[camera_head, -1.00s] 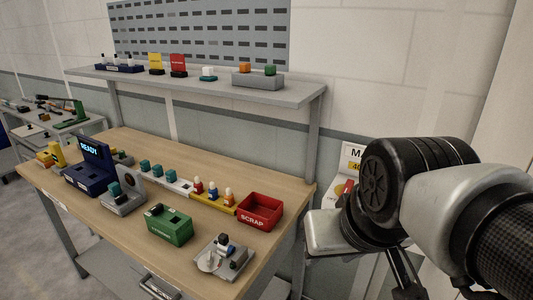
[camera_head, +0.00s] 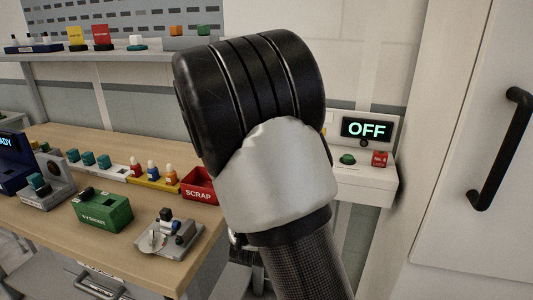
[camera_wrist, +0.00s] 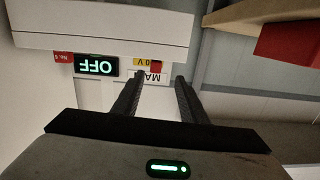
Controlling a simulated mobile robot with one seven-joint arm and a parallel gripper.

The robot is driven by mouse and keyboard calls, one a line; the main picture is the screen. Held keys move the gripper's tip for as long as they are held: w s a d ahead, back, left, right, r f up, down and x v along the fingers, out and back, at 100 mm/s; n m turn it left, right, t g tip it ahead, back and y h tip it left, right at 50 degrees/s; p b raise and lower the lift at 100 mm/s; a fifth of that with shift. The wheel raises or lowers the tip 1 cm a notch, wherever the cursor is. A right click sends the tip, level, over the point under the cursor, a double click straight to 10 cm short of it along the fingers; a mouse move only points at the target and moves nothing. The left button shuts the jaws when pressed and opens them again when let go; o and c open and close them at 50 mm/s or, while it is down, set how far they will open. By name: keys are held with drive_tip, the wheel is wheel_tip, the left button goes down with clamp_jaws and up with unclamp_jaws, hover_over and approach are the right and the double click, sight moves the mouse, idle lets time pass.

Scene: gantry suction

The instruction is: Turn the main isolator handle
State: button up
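My gripper (camera_wrist: 159,80) shows in the wrist view with its two dark fingers apart and nothing visible between them. Beyond the fingertips is an upside-down white sign (camera_wrist: 152,77) that begins "MA", with a yellow label (camera_wrist: 142,62). Next to it is an upside-down display reading OFF (camera_wrist: 96,66). I cannot make out the isolator handle clearly in the wrist view. In the head view my arm hides the handle and the gripper. The display (camera_head: 366,129) there also reads OFF, above a pale grey box (camera_head: 365,182).
A green button (camera_head: 347,158) and a red tag (camera_head: 380,159) are on the box. A white door with a black handle (camera_head: 500,150) stands to the right. The workbench (camera_head: 125,240) on the left holds a red SCRAP bin (camera_head: 199,194) and a green box (camera_head: 103,213).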

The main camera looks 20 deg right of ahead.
drive_tip(key=shift+t+h, duration=0.3)
drive_tip(key=x, duration=0.8)
drive_tip(key=b+x, duration=0.1)
drive_tip(key=x, duration=0.8)
drive_tip(key=shift+d+r, duration=0.1)
drive_tip(key=shift+d, duration=0.3)
clamp_jaws()
